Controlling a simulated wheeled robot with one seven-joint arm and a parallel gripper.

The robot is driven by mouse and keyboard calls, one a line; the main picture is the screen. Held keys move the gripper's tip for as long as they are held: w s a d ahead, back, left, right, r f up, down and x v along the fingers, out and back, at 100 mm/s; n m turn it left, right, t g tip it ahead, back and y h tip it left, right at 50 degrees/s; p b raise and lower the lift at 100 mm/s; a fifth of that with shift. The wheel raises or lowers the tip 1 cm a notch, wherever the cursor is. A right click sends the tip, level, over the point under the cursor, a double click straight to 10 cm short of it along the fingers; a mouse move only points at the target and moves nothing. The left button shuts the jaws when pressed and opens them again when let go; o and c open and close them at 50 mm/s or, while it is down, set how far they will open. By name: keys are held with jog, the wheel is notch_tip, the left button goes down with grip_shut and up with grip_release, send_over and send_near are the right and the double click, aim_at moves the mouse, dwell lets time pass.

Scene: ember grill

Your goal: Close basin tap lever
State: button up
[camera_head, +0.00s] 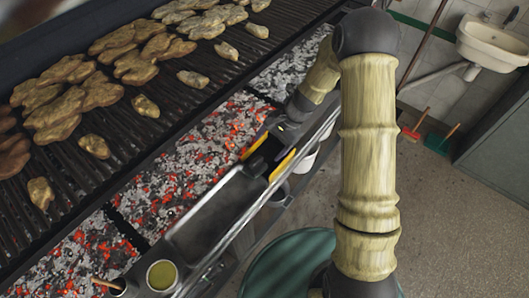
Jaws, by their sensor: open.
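A white wall basin (493,42) is at the top right of the head view, far across the floor from my gripper. A small dark tap (486,16) is at its back edge. The lever is too small to make out clearly, and I cannot tell its position. My gripper (268,156) is by the front edge of the grill, above the ember bed and the metal ledge. Its two yellow-edged fingers are apart with nothing visible between them. My arm covers part of the view between the grill and the basin.
The grill grate (150,75) bears several pieces of meat, with glowing embers (195,155) beside it. A metal tray (212,212) and a cup of yellowish liquid (162,275) are along the front ledge. Red and green dustpans (412,133) lie near the wall. Open floor (455,220) spreads at right.

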jog(key=shift+d+r, duration=0.15)
jog(key=shift+r, duration=0.1)
dwell(0.5)
jog(key=s+d+r+n+t+h, duration=0.4)
jog(key=s+d+r+n, duration=0.4)
jog(key=s+d+r, duration=0.5)
notch_tip(320, 180, up, 2)
jog(key=shift+s+d+r+h, duration=0.1)
jog(key=shift+s+d+h, duration=0.2)
jog(key=shift+s+h, duration=0.65)
